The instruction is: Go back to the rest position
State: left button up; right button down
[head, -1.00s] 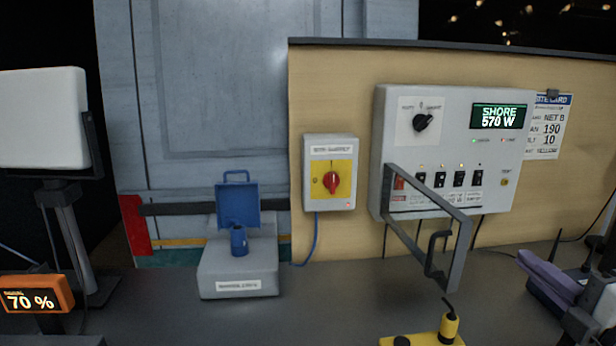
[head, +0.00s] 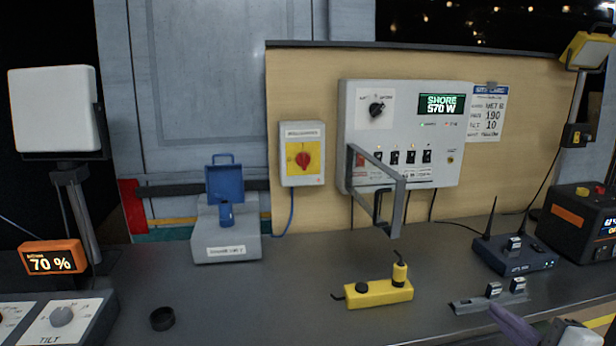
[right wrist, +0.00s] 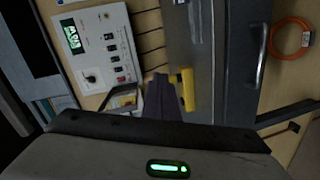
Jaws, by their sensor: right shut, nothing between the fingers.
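My right gripper (head: 512,322) shows at the bottom right edge of the head view, with purple fingers and a white-grey body partly cut off by the frame. Its fingers are shut and hold nothing. In the right wrist view the purple fingers (right wrist: 162,104) are together, apart from the panel and the yellow device. My left gripper is not in view.
The grey power panel (head: 450,165) has a bracket (head: 398,205) sticking out. A yellow device (head: 378,293), a router (head: 515,258), a slotted holder (head: 490,302) and a black cap (head: 162,319) are on the counter (head: 270,300).

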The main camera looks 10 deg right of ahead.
jog(key=s+a+f+m+g+y, duration=0.1)
jog(key=s+a+f+m, duration=0.15)
jog(key=f, duration=0.45)
jog(key=s+a+f+m+g, duration=0.2)
jog(key=s+a+f, duration=0.15)
jog(key=f, duration=0.45)
jog(key=s+a+f+m+g+y, duration=0.1)
jog(key=s+a+f+m, duration=0.2)
jog(key=f, duration=0.4)
jog(key=s+a+f+m+g+y, duration=0.1)
jog(key=s+a+f+m, duration=0.1)
jog(key=a+f, duration=0.3)
jog(key=s+a+f+m+g+y, duration=0.1)
jog(key=s+a+f, duration=0.3)
jog(key=a, duration=0.9)
jog(key=shift+s+a+f+m+g, duration=0.15)
jog(key=shift+a+f+m+g, duration=0.15)
jog(key=shift+f+m+g, duration=0.15)
jog(key=shift+r, duration=0.1)
